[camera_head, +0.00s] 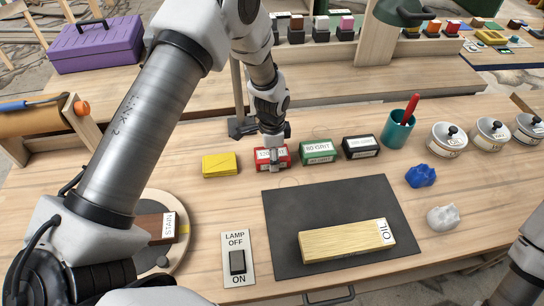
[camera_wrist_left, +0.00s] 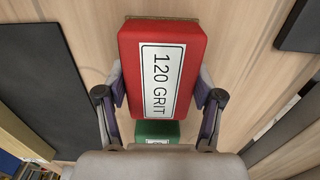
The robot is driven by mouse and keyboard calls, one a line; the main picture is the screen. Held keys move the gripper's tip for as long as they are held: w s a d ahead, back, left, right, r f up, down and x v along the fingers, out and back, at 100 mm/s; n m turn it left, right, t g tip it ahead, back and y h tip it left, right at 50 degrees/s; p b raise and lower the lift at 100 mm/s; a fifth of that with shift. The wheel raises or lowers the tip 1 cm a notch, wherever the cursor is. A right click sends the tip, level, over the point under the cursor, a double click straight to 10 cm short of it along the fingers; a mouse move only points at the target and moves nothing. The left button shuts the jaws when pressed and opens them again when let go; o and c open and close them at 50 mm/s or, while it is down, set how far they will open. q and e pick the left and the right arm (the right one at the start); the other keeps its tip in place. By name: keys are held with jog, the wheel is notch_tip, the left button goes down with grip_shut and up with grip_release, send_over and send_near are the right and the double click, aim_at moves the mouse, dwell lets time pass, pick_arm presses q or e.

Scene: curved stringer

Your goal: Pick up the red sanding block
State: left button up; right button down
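The red sanding block (camera_head: 283,160), with a white label, sits in a row on the wooden workbench, between a yellow block (camera_head: 220,165) and a green block (camera_head: 320,150). In the left wrist view the red block (camera_wrist_left: 160,70) shows its "120 GRIT" label. My left gripper (camera_head: 271,150) reaches down over it, with one finger against each long side and no visible gap. Its fingers show in the left wrist view (camera_wrist_left: 160,92). I see no clear lift off the bench. Only a link of my right arm shows at the lower right; its gripper is out of view.
A black block (camera_head: 360,147) and a teal cup (camera_head: 397,130) stand farther right. A dark mat (camera_head: 285,222) with a yellow OIL block (camera_head: 346,241) lies in front. Tins stand at right.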

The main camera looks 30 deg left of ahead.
pick_arm(q)
jog(key=shift+c, duration=0.6)
jog(key=shift+w+r+b, duration=0.1)
jog(key=shift+r+b, duration=0.2)
jog(key=shift+r, duration=0.25)
notch_tip(320, 180, up, 2)
jog(key=shift+r+b, duration=0.2)
jog(key=shift+b, duration=0.1)
jog(key=s+d+b, duration=0.1)
jog(key=s, duration=0.2)
jog(key=s+d, duration=0.2)
jog(key=s, duration=0.1)
jog(key=s+d+b, duration=0.1)
jog(key=s+d, duration=0.1)
jog(key=s, duration=0.1)
jog(key=shift+s+d+r+b, duration=0.2)
jog(key=shift+s+r+b, duration=0.05)
jog(key=shift+b, duration=0.05)
jog(key=s+d+b, duration=0.1)
jog(key=s, duration=0.1)
jog(key=s+d+b, duration=0.1)
jog(key=shift+s+d+r, duration=0.15)
jog(key=shift+s+r, duration=0.05)
jog(key=shift+s, duration=0.15)
jog(key=shift+s+d+r+b, duration=0.2)
jog(key=shift+s+r+b, duration=0.05)
jog(key=shift+s+b, duration=0.1)
